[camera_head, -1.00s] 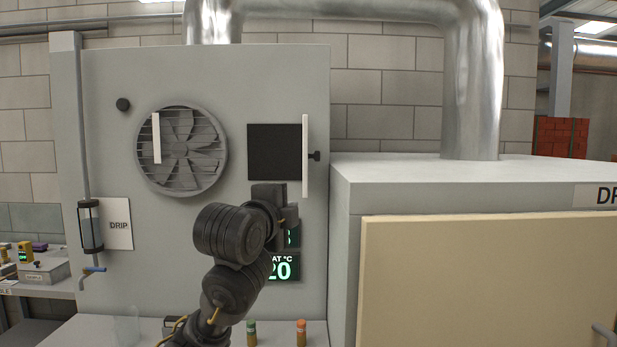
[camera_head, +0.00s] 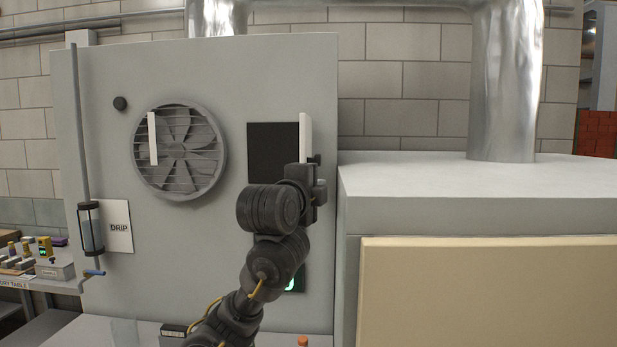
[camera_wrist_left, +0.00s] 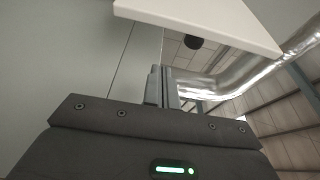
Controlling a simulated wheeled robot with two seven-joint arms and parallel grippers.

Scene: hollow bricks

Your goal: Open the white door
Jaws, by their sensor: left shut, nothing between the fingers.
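The white door (camera_head: 305,132) is a thin white panel seen nearly edge-on in the head view, standing out from the grey wall panel at the right side of a dark square opening (camera_head: 270,152). In the left wrist view the white door (camera_wrist_left: 200,18) crosses the top, with a black round knob (camera_wrist_left: 193,42) close below it. My left gripper (camera_head: 302,172) is at the door's lower end and covers part of it; whether they touch cannot be told. Its fingers (camera_wrist_left: 161,87) are shut and empty. My right gripper is not in view.
A round fan grille (camera_head: 180,152) with a white strip (camera_head: 152,138) in front is to the left. A grey cabinet (camera_head: 430,187) with a cream front panel (camera_head: 490,300) stands to the right. A sight tube (camera_head: 90,228) and a DRIP sign (camera_head: 120,227) are at the far left.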

